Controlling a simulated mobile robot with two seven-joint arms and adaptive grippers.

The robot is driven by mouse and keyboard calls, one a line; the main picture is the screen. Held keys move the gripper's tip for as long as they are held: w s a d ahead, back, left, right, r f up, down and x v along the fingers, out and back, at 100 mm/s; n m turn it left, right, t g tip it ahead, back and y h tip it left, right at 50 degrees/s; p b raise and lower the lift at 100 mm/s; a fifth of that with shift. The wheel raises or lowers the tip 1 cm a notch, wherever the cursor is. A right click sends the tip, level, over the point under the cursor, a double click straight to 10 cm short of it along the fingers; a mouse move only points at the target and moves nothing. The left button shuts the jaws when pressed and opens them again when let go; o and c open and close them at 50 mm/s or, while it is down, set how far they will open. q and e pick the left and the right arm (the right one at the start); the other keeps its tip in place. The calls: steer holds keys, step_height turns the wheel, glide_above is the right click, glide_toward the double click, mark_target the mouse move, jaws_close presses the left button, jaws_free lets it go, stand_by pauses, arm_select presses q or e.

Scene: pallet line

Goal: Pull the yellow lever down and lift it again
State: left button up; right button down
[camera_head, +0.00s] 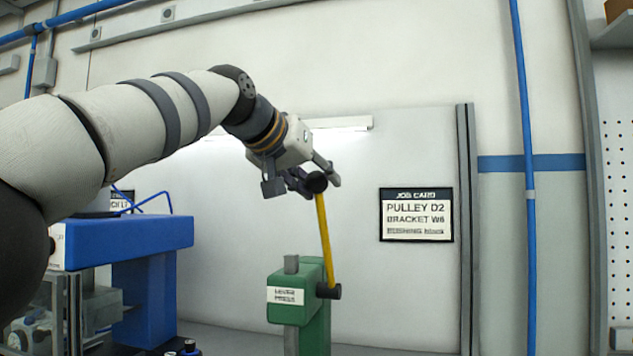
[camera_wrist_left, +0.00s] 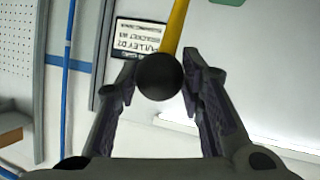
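The yellow lever (camera_head: 325,240) stands up, tilted slightly, from the pivot on the green lever press (camera_head: 318,275). A round black knob (camera_head: 317,182) tops it. My left gripper (camera_head: 320,181) reaches in from the upper left and is at the knob. The yellow rod (camera_wrist_left: 174,25) runs up out of that picture. My right gripper is not in view.
A blue machine (camera_head: 130,240) stands left of the press, beneath my left arm. A job card (camera_head: 416,214) hangs on the back panel to the right. A grey post (camera_head: 467,230) and a blue pipe (camera_head: 528,180) stand further right. The space right of the lever looks clear.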

arm_select(q)
steer(key=shift+o, duration=1.2)
steer(key=shift+w+d, duration=0.1)
steer(key=v, duration=1.2)
